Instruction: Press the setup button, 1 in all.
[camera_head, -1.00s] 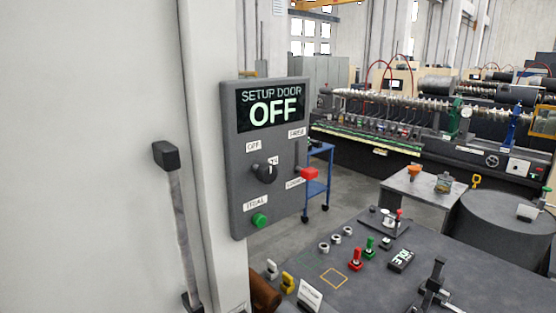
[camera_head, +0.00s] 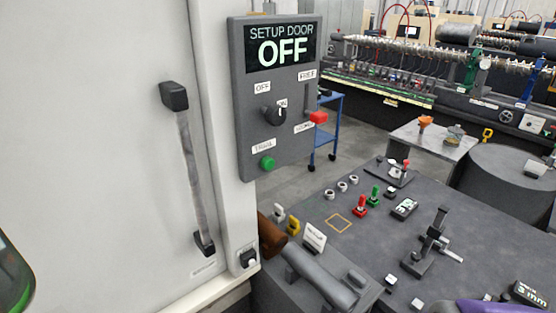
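The grey control panel (camera_head: 240,110) hangs on the pale post, and its screen (camera_head: 283,47) reads "SETUP DOOR OFF". Below the screen are a black rotary knob (camera_head: 274,114), a red slider handle (camera_head: 318,118) and a green round button (camera_head: 267,163) with a small label above it, perhaps "TRIAL". A small pale button in a dark mount (camera_head: 248,259) sits low on the post. No button has a readable "setup" label, so I cannot tell which one is the setup button. My gripper is not recognisable in view.
A pale door with a long handle (camera_head: 188,165) fills the left. A dark bench (camera_head: 330,255) with red and green levers (camera_head: 361,205), a grey cylinder (camera_head: 322,280) and small fittings spreads at lower right. A partial green-and-dark shape (camera_head: 12,280) cuts the left edge.

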